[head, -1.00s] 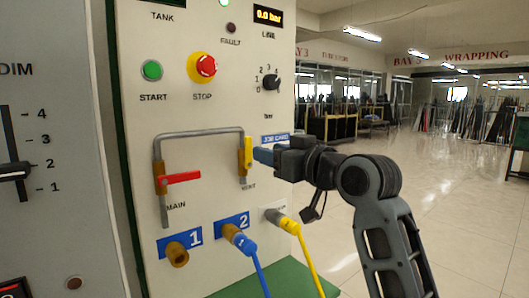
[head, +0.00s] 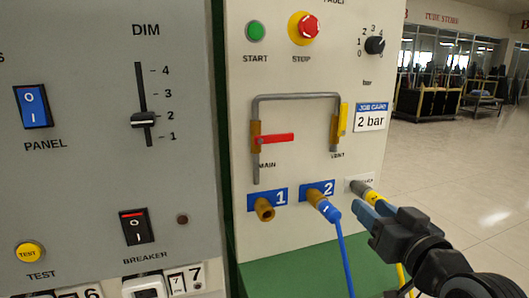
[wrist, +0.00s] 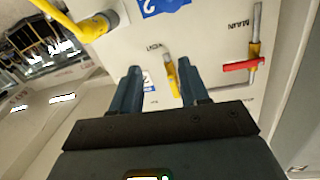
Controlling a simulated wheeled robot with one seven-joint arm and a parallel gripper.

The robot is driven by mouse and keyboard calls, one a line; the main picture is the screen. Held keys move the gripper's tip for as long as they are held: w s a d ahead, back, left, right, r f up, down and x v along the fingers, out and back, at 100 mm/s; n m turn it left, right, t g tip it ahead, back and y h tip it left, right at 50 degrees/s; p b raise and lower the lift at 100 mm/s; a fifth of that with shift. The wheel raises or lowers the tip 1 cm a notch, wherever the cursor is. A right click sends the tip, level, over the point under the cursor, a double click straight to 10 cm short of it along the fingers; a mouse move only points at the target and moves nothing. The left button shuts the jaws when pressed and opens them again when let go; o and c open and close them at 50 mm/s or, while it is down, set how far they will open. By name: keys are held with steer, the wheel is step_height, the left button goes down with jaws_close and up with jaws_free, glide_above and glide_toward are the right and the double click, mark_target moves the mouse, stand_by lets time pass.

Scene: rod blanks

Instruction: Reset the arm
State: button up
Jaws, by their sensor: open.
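My gripper (head: 366,214) is open, its blue-grey fingers pointing at the panel at the lower right of the head view. No object shows in its jaws. In the head view it is close by the yellow hose's plug (head: 373,196); I cannot tell if they touch. My dark arm runs off the lower right corner. In the wrist view both fingers of my gripper (wrist: 159,72) are apart, with the yellow vent handle (wrist: 171,80) seen beyond the gap.
The white panel (head: 285,220) carries a red main handle (head: 277,139), a job card reading 2 bar (head: 370,118), the red stop button (head: 308,26) and a blue hose (head: 345,258). A grey switch panel (head: 85,180) stands left. Open floor (head: 465,170) lies right.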

steer(key=s+f+m+h, duration=0.1)
steer(key=s+f, duration=0.4)
steer(key=s, duration=0.3)
steer(key=s+f+m+g+h+p, duration=0.1)
steer(key=s+f, duration=0.4)
steer(key=s, duration=0.3)
steer(key=s+f+h, duration=0.1)
steer(key=s+f, duration=0.4)
steer(key=s, duration=0.3)
steer(key=s+r, duration=0.2)
steer(key=s, duration=0.8)
steer(key=s+d+r+n+g+p, duration=0.1)
steer(key=s+r, duration=0.1)
steer(key=s, duration=0.9)
steer(key=shift+s, duration=0.2)
